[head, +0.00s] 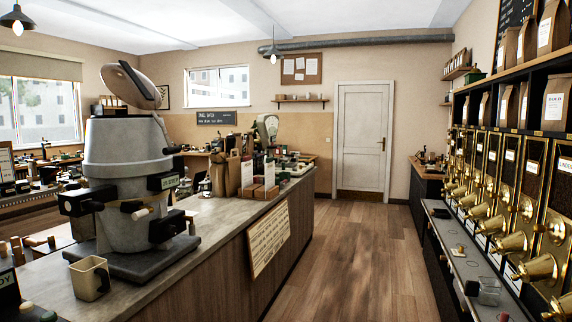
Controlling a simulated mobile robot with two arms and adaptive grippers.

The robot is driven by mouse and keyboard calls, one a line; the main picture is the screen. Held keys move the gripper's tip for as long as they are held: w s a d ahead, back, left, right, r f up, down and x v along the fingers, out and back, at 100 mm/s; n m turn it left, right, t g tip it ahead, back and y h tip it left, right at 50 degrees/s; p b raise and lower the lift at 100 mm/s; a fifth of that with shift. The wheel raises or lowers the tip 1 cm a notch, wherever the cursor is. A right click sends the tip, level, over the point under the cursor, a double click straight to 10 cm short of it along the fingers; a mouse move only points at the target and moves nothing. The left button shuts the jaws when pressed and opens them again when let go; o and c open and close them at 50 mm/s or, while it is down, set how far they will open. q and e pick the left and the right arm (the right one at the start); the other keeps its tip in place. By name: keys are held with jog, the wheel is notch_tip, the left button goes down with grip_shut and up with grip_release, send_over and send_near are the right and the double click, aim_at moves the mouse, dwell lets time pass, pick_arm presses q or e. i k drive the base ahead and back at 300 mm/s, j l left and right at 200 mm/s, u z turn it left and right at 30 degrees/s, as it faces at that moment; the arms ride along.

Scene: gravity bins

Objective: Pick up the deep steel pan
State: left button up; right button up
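I cannot make out a deep steel pan for certain in the head view. A counter scale (267,132) with a round dial stands far along the left counter, and its small parts are too far away to tell. Neither of my grippers shows in this view.
Brass-spouted gravity bins (512,200) line the right wall above a narrow ledge holding a clear container (488,291). The wooden aisle floor (352,260) is clear to a white door (362,137).

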aim_at(288, 160)
jog(key=i+l+z, duration=0.35)
jog(key=i, duration=0.45)
jog(key=i+z, duration=0.35)
jog(key=i, duration=4.4)
jog(key=i+l+u, duration=0.2)
jog(key=i+u, duration=0.25)
jog(key=i, duration=0.2)
jog(key=i+l+u, duration=0.4)
jog(key=i, duration=0.2)
jog(key=i+l+u, duration=0.45)
jog(key=i+l, duration=0.05)
jog(key=l, duration=0.1)
